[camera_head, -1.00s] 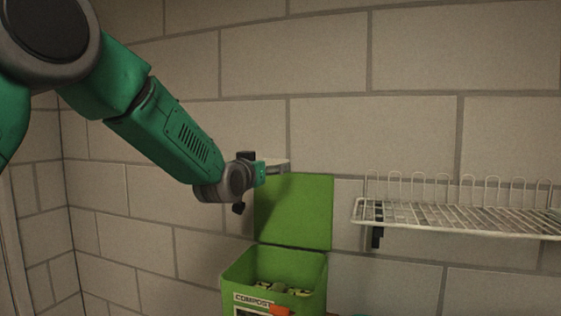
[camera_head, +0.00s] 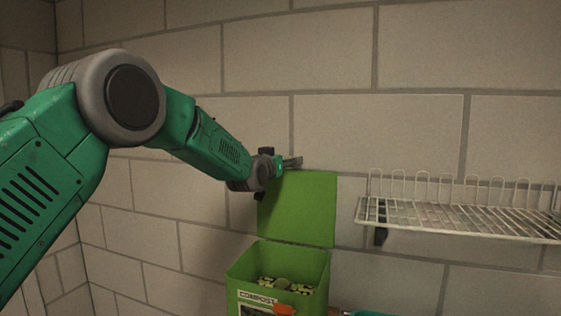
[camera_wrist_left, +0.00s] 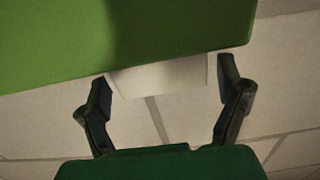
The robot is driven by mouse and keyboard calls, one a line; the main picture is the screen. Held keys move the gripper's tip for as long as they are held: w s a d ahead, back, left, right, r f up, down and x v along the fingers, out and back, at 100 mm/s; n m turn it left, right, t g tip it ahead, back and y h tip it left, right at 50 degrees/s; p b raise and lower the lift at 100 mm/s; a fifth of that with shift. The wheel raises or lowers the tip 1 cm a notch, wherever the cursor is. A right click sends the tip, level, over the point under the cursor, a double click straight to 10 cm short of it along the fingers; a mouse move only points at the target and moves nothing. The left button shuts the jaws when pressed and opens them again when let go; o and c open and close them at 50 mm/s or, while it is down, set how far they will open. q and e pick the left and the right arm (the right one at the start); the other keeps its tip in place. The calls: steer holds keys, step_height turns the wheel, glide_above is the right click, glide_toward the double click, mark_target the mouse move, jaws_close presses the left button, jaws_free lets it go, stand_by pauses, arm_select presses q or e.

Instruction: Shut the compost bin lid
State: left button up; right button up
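The green compost bin (camera_head: 305,265) stands low in the head view, with pale and dark scraps inside and a COMPOST label on its front. Its flat green lid (camera_head: 305,215) is up, standing open near the wall behind the bin. My left gripper (camera_head: 293,162) is at the lid's top edge, toward its left corner. In the left wrist view the lid (camera_wrist_left: 50,40) fills the top, and my left gripper (camera_wrist_left: 165,85) has its two dark fingers spread wide with nothing held, tips close to the lid's edge. Whether they touch it I cannot tell. My right gripper is out of view.
A white wire rack (camera_head: 455,218) is fixed to the wall right of the lid, with a gap between them. A block wall (camera_head: 380,130) closes the back. An orange piece (camera_head: 283,309) shows at the bin's front.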

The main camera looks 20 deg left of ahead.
arm_select(q)
steer(key=c, duration=1.4)
steer(key=s+f+t+b, duration=0.1)
steer(key=s+t+b, duration=0.1)
steer(key=s+b, duration=0.2)
steer(key=s+f+t+b, duration=0.1)
steer(key=s+b, duration=0.4)
steer(key=b, duration=0.6)
steer(key=s+f+t+b, duration=0.1)
steer(key=s+t+b, duration=0.2)
steer(key=b, duration=0.5)
steer(key=shift+s+d+f+t, duration=0.15)
steer(key=shift+s, duration=0.25)
steer(key=shift+s+d+f+t, duration=0.1)
steer(key=shift+s+d+t, duration=0.05)
steer(key=shift+s, duration=0.2)
steer(key=shift+s+b, duration=0.45)
steer(key=shift+b, duration=0.45)
